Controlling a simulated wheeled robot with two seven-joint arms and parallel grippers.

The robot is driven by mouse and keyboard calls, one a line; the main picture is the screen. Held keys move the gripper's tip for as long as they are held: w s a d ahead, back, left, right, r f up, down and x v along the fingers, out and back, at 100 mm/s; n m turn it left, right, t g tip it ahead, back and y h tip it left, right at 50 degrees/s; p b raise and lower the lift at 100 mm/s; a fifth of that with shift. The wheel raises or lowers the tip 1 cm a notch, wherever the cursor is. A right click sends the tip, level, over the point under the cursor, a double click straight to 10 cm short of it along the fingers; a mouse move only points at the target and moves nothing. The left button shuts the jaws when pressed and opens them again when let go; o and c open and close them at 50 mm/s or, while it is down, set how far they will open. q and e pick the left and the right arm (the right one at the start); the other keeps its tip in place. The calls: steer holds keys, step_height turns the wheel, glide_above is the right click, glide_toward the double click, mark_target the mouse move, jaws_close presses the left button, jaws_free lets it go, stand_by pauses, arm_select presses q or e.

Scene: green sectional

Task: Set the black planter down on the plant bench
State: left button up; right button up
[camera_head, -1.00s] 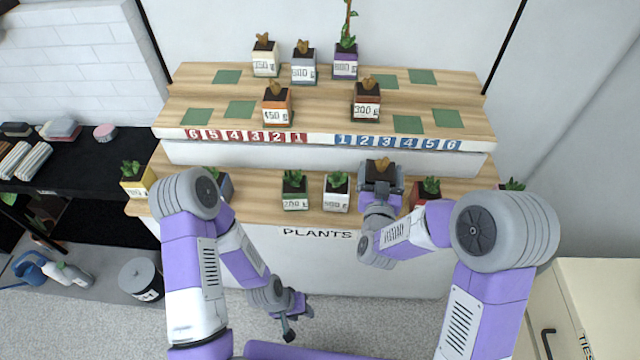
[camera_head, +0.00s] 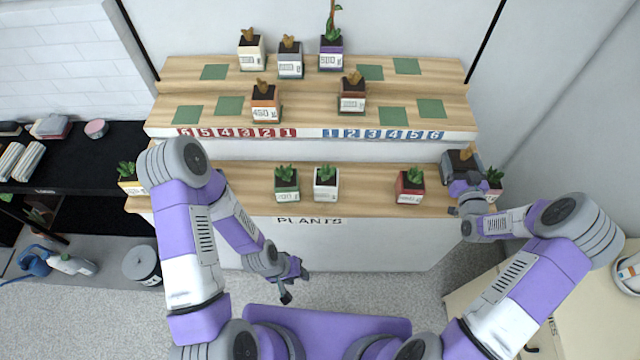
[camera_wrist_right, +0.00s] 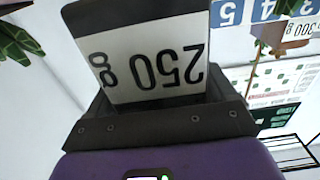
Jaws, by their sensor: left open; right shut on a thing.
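My right gripper (camera_head: 464,178) is shut on the black planter (camera_head: 459,161), which has brown growth on top. It holds it over the right end of the lower step of the plant bench (camera_head: 375,188); I cannot tell whether it touches the wood. In the right wrist view the planter's label (camera_wrist_right: 150,62), reading 250 g upside down, shows between the jaws. The bench is wooden and stepped, with green squares and red and blue numbers on its upper part. My left gripper (camera_head: 290,283) is open and empty, low in front of the bench.
A red planter (camera_head: 409,186) stands left of the held one, and a leafy plant (camera_head: 494,177) close on its right. A white planter (camera_head: 326,183) and a green planter (camera_head: 286,184) stand mid-step. Between white and red is bare wood. Several planters occupy the upper steps.

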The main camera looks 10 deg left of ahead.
steer(key=shift+d+f+b, duration=0.15)
steer(key=shift+f+b, duration=0.65)
steer(key=shift+f, duration=4.2)
steer(key=shift+f, duration=0.1)
steer(key=o, duration=1.1)
steer(key=shift+f, duration=0.1)
steer(key=shift+c, duration=0.2)
steer(key=shift+r, duration=0.25)
steer(key=s, duration=1.2)
steer(key=shift+d+p, duration=0.4)
steer(key=shift+d, duration=0.05)
